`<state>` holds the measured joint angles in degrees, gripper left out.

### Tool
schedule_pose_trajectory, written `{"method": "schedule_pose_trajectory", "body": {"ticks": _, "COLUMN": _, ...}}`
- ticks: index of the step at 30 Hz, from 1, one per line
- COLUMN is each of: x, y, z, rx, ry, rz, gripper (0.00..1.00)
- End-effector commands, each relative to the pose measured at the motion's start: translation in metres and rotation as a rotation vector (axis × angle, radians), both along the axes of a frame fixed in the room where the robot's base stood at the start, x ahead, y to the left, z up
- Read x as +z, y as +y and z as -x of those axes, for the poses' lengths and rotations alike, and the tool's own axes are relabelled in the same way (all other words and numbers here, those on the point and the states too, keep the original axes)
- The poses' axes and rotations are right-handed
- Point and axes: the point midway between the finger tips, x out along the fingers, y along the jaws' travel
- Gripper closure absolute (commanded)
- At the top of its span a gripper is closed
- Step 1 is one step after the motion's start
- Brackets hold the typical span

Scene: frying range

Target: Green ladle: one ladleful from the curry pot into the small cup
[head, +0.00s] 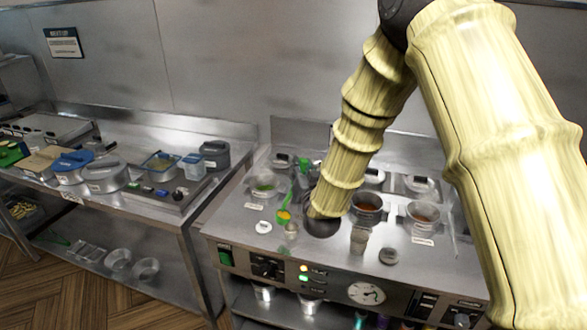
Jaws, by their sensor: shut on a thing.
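The green ladle (284,216) is at the left of the range top, its bowl holding something yellow-orange. Its bowl is just above or beside a small clear cup (291,230); I cannot tell whether they touch. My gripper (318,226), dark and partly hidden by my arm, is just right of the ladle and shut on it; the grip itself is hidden. Two sunken pots with brownish contents, one in the middle (367,206) and one at the right (423,213), show; I cannot tell which is the curry pot.
A pot with green contents (264,186) is at the left of the range. A taller cup (359,240) and a round grey lid-like item (389,256) stand near the front edge. A side counter (150,205) at the left carries several containers. My arm hides the range's back middle.

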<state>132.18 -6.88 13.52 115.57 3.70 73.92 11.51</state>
Motion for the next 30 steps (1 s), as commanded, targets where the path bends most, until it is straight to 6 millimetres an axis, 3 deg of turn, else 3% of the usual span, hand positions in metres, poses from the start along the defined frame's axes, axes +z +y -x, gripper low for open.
{"method": "schedule_pose_trajectory", "body": {"ticks": 8, "x": -0.002, "y": -0.023, "z": -0.004, "rx": -0.002, "ry": 0.022, "rz": -0.129, "gripper": 1.00}}
{"method": "schedule_pose_trajectory", "body": {"ticks": 30, "x": -0.036, "y": -0.074, "z": -0.013, "rx": -0.001, "ry": 0.081, "rz": -0.459, "gripper": 1.00}}
